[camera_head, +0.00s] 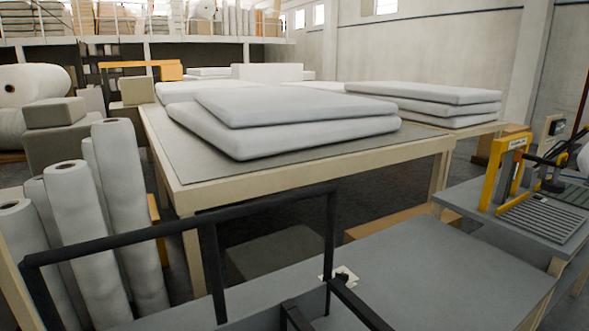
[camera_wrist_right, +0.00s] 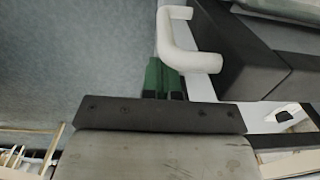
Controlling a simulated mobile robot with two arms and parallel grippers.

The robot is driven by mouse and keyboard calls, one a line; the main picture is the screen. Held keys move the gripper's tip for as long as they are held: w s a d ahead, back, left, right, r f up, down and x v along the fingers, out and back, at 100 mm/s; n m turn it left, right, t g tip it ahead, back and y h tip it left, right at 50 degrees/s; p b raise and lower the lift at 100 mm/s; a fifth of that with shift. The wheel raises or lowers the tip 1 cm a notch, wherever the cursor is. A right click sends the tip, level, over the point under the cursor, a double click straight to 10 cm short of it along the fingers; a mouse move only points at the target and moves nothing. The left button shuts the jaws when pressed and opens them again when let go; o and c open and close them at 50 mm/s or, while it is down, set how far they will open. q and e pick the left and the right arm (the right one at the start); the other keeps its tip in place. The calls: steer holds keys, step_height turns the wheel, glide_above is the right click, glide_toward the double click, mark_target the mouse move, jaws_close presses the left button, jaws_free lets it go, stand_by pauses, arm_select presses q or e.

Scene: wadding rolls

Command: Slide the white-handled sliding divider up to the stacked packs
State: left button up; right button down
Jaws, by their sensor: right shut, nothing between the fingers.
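The white handle (camera_wrist_right: 174,42) of the sliding divider is a curved bar fixed to a dark block (camera_wrist_right: 240,50) in the right wrist view. My right gripper (camera_wrist_right: 163,68) has green fingers that are shut and empty. Their tips are right by the handle's lower bend; whether they touch it I cannot tell. In the head view, a small white piece (camera_head: 341,274) shows among dark bars at the grey table; I cannot tell if it is the handle. White packs (camera_head: 290,125) lie stacked on the large table behind. My left gripper is not in view.
A dark bar frame (camera_head: 150,234) stands in the foreground. The grey tabletop (camera_head: 430,275) to its right is clear. White rolls (camera_head: 80,225) stand upright at the left. A bench with a yellow-framed device (camera_head: 500,172) is at the right.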

steer(key=shift+s+d+f, duration=0.15)
steer(key=shift+s+f, duration=0.05)
steer(key=shift+f, duration=0.2)
steer(key=shift+s+d+f, duration=0.15)
steer(key=shift+f, duration=0.2)
step_height(320, 180, up, 10)
steer(key=w+d+p, duration=0.1)
steer(key=w+p, duration=0.1)
steer(key=p, duration=0.2)
steer(key=shift+d+f, duration=0.25)
steer(key=shift+d, duration=0.15)
